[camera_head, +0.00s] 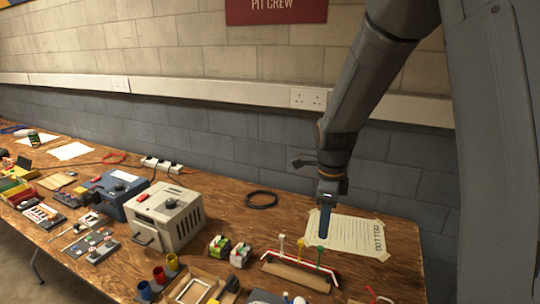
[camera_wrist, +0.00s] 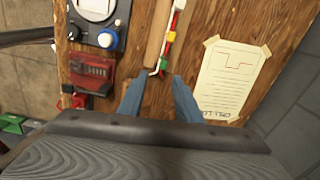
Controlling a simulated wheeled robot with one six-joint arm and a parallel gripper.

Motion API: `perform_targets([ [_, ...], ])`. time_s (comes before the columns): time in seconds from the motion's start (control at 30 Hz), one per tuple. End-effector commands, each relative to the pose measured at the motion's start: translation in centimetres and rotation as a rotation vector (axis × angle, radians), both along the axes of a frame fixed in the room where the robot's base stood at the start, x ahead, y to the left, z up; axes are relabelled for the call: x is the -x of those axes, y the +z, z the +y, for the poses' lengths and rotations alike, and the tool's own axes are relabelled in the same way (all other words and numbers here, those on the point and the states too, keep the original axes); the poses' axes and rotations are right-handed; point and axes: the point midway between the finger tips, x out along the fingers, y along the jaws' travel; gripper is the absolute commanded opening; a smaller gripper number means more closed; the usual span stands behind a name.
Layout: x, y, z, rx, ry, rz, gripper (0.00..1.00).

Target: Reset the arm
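My gripper (camera_head: 324,235) hangs with its blue fingers pointing down over the right part of the wooden workbench (camera_head: 225,200), in front of a taped paper sheet (camera_head: 352,236) in the head view. I see nothing held. The wrist view shows the same sheet (camera_wrist: 228,85) to the right of the fingers. How high the fingertips are above the bench is hard to tell.
A rack with coloured pegs (camera_head: 302,254) lies near the gripper. A black cable coil (camera_head: 261,200), grey metal box (camera_head: 170,216) and blue box (camera_head: 118,195) stand left. A red module (camera_wrist: 91,73) and blue-knobbed device (camera_wrist: 88,37) lie left of the fingers. The wall is behind.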

Motion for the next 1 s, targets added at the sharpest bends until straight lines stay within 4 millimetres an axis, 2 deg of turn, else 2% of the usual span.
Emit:
perform_targets([
  [0.7,11.5,1.0,0.1,0.066,1.479,-0.066,0.31],
  [0.9,14.0,0.9,0.1,0.097,1.809,-0.071,0.31],
  [1.0,14.7,0.9,0.1,0.106,1.903,-0.071,0.31],
])
